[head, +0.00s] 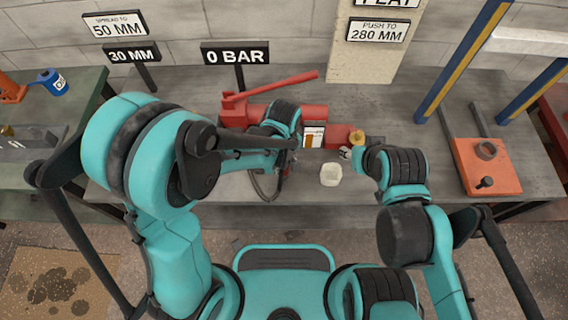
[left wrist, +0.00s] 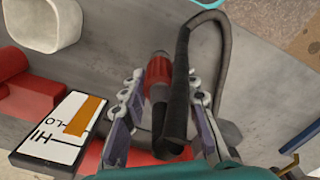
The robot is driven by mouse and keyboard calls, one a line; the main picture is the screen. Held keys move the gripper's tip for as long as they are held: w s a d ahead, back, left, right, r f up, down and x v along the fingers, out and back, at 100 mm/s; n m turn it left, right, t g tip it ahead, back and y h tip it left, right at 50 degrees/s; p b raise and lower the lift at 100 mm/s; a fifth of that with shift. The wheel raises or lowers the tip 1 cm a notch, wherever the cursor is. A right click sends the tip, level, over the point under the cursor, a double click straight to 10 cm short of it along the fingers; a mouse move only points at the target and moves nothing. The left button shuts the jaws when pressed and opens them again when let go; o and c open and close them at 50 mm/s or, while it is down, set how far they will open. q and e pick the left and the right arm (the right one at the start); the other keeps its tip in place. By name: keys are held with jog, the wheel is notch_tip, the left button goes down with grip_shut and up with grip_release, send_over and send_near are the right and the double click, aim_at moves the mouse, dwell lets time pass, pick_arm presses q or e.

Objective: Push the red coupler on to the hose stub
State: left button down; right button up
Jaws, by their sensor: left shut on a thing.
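The red coupler (left wrist: 158,76) sits on a black hose (left wrist: 180,75) between the fingers of my left gripper (left wrist: 160,92) in the left wrist view. The gripper is shut on it. In the head view my left gripper (head: 284,160) is low in front of the red pump (head: 262,110), largely hidden by my own arm, and the dark hose (head: 262,188) loops below it. I cannot make out the hose stub in either view. My right gripper (head: 347,154) is near the pump's right end; it is too small to tell whether it is open or shut.
A white cup (head: 331,175) stands on the grey bench between my grippers; it also shows in the left wrist view (left wrist: 45,22). A gauge panel (head: 313,136) is beside the pump, below its raised red handle (head: 285,84). An orange block (head: 487,166) lies at the right.

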pick_arm(q)
jog(key=shift+f+b, duration=0.55)
jog(key=shift+f, duration=0.15)
jog(key=c, duration=1.1)
grip_release()
jog(key=shift+r, duration=0.1)
notch_tip(320, 180, up, 12)
jog(key=shift+f, duration=0.1)
jog(key=s+a+r+m+t, duration=0.2)
jog(key=a+m+t, duration=0.1)
jog(key=a, duration=0.6)
jog(key=s+a+r+m+t, duration=0.3)
jog(key=a+t, duration=0.1)
jog(key=a, duration=0.5)
jog(key=shift+m, duration=0.4)
